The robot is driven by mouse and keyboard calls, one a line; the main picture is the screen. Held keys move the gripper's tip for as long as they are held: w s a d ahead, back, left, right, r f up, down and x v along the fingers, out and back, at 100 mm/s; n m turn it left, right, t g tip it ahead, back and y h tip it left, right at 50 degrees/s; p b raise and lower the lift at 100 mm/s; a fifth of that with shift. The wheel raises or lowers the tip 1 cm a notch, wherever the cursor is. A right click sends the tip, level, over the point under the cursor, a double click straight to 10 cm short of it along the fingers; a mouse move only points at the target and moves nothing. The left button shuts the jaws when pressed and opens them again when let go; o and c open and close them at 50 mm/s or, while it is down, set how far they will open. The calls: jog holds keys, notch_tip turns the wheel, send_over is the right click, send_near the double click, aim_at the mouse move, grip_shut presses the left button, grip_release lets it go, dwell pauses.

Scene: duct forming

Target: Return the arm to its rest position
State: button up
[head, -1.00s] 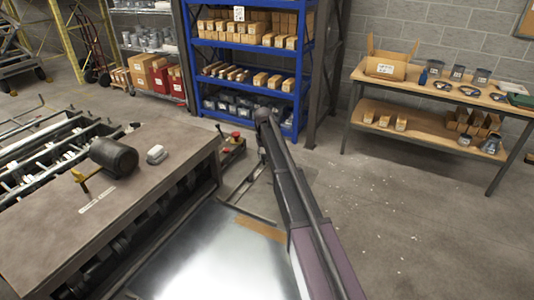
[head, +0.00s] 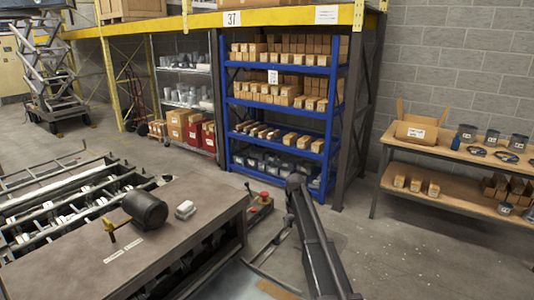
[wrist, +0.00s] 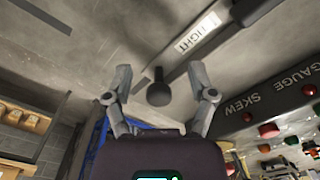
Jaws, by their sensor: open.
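My gripper (wrist: 160,88) shows in the wrist view with its two grey fingers spread apart and nothing between them. Behind the gap is a dark round knob (wrist: 158,92) on a grey surface. Whether the fingers are near it or far from it I cannot tell. A bar labelled "TIGHT" (wrist: 196,38) runs above the right finger. A dark long arm-like part (head: 318,250) rises from the bottom of the head view; the gripper itself cannot be made out there.
A dark panel (wrist: 262,98) marked "GAUGE" and "SKEW" has coloured knobs at right. In the head view, a machine table (head: 125,235) stands left, a blue shelf rack (head: 333,120) behind, and a workbench (head: 450,160) at right.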

jog(key=shift+m, duration=0.8)
jog(key=s+d, duration=0.1)
jog(key=s, duration=1.1)
jog(key=s+d, duration=0.1)
jog(key=s, duration=1.2)
jog(key=s+d, duration=0.1)
jog(key=s, duration=1.1)
jog(key=shift+s+d, duration=0.2)
jog(key=shift+d, duration=0.2)
